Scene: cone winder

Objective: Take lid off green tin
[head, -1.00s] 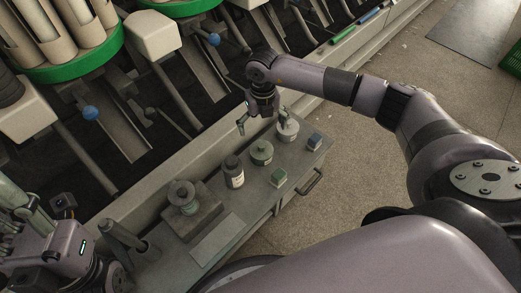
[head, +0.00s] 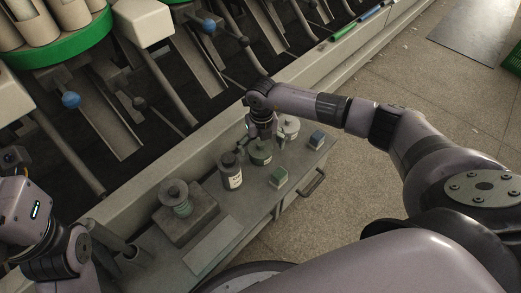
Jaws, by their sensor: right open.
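The green tin (head: 261,158) stands upright on the grey bench top, between a dark bottle with a pale label and a pale round tin. Its upper part is largely hidden by my right gripper (head: 265,142), so the lid is hard to make out. My right gripper is open and points down right over the tin, with its fingers at about lid height. I cannot tell whether they touch the lid. My left arm (head: 24,211) shows at the lower left edge, and its fingers are not visible.
The dark bottle (head: 230,171) stands close left of the tin and the pale round tin (head: 288,127) close behind right. A green box (head: 278,178) and a blue box (head: 316,140) sit near the front edge. A spool (head: 175,195) stands on a block (head: 187,223) further left.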

